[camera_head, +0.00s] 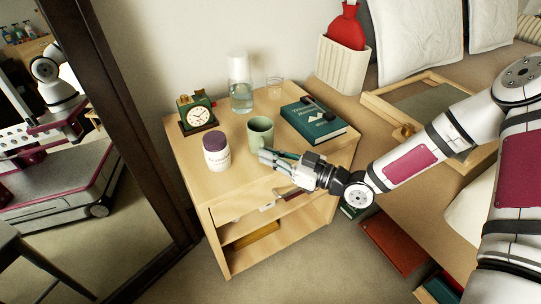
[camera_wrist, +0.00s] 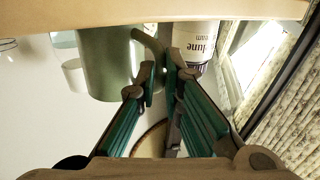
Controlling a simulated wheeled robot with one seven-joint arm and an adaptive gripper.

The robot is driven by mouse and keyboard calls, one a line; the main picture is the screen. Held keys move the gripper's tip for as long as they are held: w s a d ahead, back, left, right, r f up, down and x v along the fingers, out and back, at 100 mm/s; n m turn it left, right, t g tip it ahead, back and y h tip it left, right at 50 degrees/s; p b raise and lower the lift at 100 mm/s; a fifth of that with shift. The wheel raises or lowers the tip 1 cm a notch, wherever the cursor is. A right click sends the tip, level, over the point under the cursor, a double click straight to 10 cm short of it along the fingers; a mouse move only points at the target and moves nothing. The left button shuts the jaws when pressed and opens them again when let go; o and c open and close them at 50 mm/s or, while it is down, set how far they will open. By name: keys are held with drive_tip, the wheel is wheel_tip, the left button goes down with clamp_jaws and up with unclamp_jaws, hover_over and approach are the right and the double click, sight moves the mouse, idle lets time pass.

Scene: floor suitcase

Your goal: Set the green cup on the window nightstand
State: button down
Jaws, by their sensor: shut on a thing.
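The green cup (camera_head: 260,132) is upright at the front middle of a light wooden nightstand (camera_head: 196,180). I cannot tell whether its base touches the top. My gripper (camera_head: 272,157) is at the cup's near side, its fingers pointing left over the nightstand's front edge. In the wrist view, which looks upside down, the green cup (camera_wrist: 105,65) fills the upper left with its handle towards the fingers. My gripper (camera_wrist: 158,80) is shut on the cup at the handle. The fingers hide part of the handle. I cannot tell whether this is the window nightstand.
A white jar with a purple lid (camera_head: 216,152) stands left of the cup. A dark-framed mirror (camera_head: 95,110) is at left. Books (camera_head: 393,240) lie on the floor.

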drive_tip(key=c, duration=2.1)
unclamp_jaws()
drive_tip(key=shift+f, duration=0.1)
drive_tip(key=shift+c, duration=0.2)
drive_tip(key=o, duration=0.4)
drive_tip(key=shift+o, duration=0.2)
drive_tip(key=shift+d+r, duration=0.15)
drive_tip(key=shift+r, duration=0.05)
drive_tip(key=p+v, duration=0.2)
drive_tip(key=v, duration=0.9)
drive_tip(key=shift+s+d+p, duration=0.2)
drive_tip(key=shift+d+p, duration=0.15)
drive_tip(key=shift+f, duration=0.1)
